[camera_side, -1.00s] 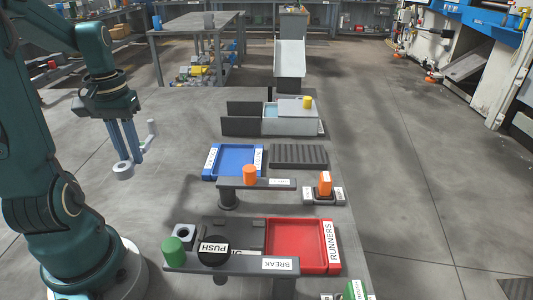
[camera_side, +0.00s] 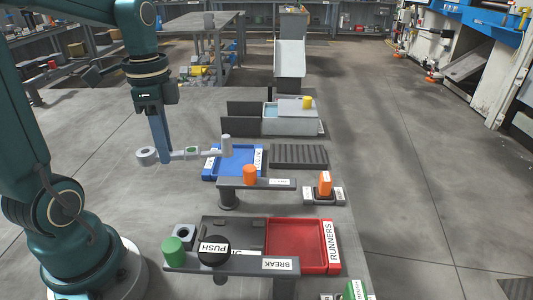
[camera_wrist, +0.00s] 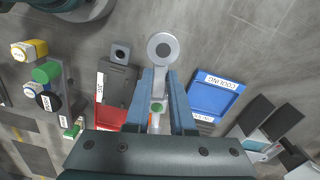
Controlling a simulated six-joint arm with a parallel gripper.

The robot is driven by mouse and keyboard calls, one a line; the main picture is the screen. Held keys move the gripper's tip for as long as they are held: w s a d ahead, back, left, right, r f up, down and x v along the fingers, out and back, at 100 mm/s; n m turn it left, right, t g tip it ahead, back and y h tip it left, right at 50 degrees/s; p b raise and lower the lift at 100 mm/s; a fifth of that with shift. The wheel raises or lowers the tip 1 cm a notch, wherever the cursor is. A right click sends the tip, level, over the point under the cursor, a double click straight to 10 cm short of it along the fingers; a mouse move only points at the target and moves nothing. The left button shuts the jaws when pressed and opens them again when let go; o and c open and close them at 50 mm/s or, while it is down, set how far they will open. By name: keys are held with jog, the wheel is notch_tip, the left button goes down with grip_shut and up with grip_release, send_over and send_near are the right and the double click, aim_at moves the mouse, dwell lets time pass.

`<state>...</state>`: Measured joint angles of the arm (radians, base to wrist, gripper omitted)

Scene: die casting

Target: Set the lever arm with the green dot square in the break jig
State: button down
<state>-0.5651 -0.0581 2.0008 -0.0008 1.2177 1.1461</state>
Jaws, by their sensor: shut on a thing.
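My gripper (camera_side: 164,157) is shut on the grey lever arm (camera_side: 178,155) and holds it in the air, left of the blue tray. The lever arm has a ring at its left end and an upright peg at its right end. In the wrist view the lever arm (camera_wrist: 163,50) lies between the fingers of my gripper (camera_wrist: 163,98), ring outward, with the green dot (camera_wrist: 157,107) facing the camera. The break jig (camera_side: 225,224) is a dark plate beside the red tray, apart from the lever arm; it looks empty. It also shows in the wrist view (camera_wrist: 119,85), labelled JIG.
The blue cooling tray (camera_side: 235,162) is empty. The red runners tray (camera_side: 297,241) adjoins the jig. A bar labelled BREAK (camera_side: 232,264) with a green button (camera_side: 174,250) and black push button (camera_side: 214,249) stands in front. A square block with a hole (camera_side: 184,234) sits left of the jig.

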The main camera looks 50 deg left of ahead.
jog(key=w+d+m, duration=0.1)
jog(key=d+m, duration=0.1)
send_over(236, 235)
notch_tip(236, 235, down, 6)
jog(key=shift+s+a+f, duration=0.1)
jog(key=shift+a, duration=0.05)
jog(key=shift+f, duration=2.1)
jog(key=shift+f, duration=0.2)
jog(key=c, duration=0.8)
grip_release()
jog(key=shift+o, duration=0.2)
jog(key=shift+r, duration=0.1)
